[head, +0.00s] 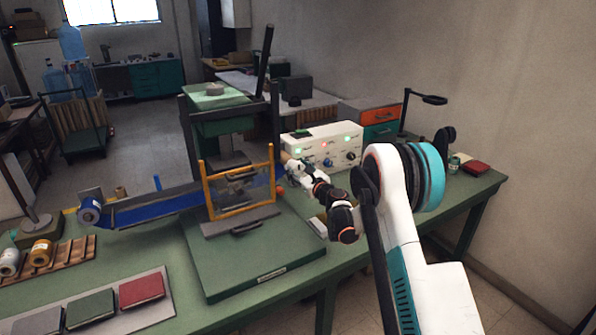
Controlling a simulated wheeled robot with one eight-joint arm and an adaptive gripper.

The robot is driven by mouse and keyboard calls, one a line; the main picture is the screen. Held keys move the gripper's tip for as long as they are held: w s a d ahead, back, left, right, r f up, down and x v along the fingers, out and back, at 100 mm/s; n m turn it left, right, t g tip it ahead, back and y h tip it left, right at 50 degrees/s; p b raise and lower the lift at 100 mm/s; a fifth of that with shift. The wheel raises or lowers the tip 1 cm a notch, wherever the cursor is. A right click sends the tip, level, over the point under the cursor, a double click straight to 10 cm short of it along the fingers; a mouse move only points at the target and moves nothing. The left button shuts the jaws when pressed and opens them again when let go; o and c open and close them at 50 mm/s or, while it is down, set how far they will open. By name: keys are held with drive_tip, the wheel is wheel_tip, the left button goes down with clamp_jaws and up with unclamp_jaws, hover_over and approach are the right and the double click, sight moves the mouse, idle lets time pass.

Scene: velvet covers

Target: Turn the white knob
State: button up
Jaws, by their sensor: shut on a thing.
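A cream control box (342,135) stands on the green workbench, right of the middle. Its front panel has small green and red lights, a blue knob (328,162) and a dark knob (350,156). My arm reaches in from the right. My gripper (288,163) is at the lower left of the panel, left of the blue knob. It is shut on the white knob there, at the left end of the knob row. The fingers and wrist cover that knob, so its pointer and angle cannot be seen.
A yellow-framed clear guard (240,205) stands close left of my gripper, on a green base plate (250,268). A blue belt (155,207) runs left from it. Red and green books (141,290) lie front left. An orange-fronted drawer unit (380,116) stands behind the box.

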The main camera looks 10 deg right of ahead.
drive_tip(key=n+b, duration=0.2)
drive_tip(key=n, duration=0.4)
drive_tip(key=shift+a+f, duration=0.1)
drive_tip(key=shift+f, duration=0.05)
drive_tip(key=n+b, duration=0.1)
drive_tip(key=n, duration=0.4)
drive_tip(key=shift+s+a, duration=0.1)
drive_tip(key=shift+n, duration=0.3)
drive_tip(key=o, duration=1.1)
